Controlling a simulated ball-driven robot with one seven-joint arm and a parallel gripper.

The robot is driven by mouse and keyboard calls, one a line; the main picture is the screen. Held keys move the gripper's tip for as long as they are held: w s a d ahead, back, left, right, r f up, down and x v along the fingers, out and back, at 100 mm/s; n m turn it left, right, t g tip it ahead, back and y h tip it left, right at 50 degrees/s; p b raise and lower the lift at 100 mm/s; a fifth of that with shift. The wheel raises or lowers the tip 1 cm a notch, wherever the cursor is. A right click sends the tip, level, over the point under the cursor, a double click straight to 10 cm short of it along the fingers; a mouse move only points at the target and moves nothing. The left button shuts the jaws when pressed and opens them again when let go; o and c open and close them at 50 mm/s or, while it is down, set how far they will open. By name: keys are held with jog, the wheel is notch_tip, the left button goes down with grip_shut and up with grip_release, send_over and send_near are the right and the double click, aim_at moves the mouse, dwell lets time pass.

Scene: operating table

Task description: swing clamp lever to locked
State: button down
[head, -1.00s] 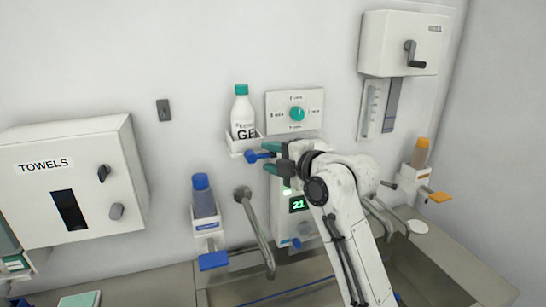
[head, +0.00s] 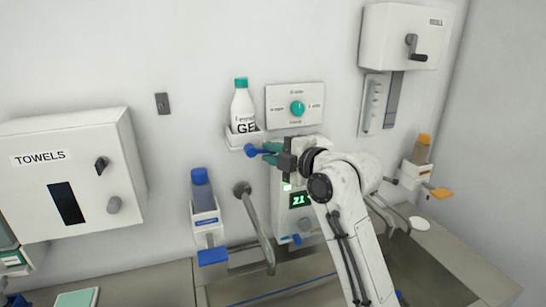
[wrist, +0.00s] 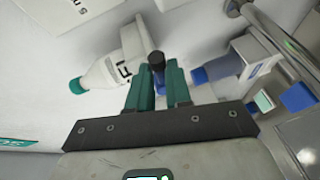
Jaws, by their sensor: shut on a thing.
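The clamp lever (head: 255,151) is a short blue handle below the gel bottle's holder (head: 240,140) on the wall. The white gel bottle (head: 242,108) with a teal cap stands in that holder. My gripper (head: 270,154) reaches in from the right, its teal fingers close together around the lever. My gripper hides the lever's inner end, and I cannot read any lock mark.
A dial panel (head: 295,106) is just above my gripper. A wall unit with a green display (head: 299,200) is below it. A blue-capped dispenser (head: 203,202) and a grey faucet (head: 254,225) stand lower left. The towel box (head: 75,185) is far left.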

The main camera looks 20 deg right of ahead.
jog(key=shift+a+f+m+t+b, duration=0.5)
jog(key=shift+f+m+t+b, duration=0.35)
jog(key=shift+m+b, duration=1.3)
jog(key=shift+a+f+m+t+b, duration=0.55)
jog(key=shift+m+t+b, duration=0.8)
jog(key=shift+m, duration=1.25)
jog(key=shift+a+f+m+t+b, duration=0.45)
jog(key=shift+f+m+t+b, duration=0.3)
jog(key=shift+m+b, duration=1.5)
jog(key=shift+m, duration=0.3)
jog(key=c, duration=1.1)
grip_release()
jog(key=shift+o, duration=0.2)
jog(key=b+v, duration=0.2)
jog(key=v, duration=0.8)
jog(key=shift+s, duration=0.4)
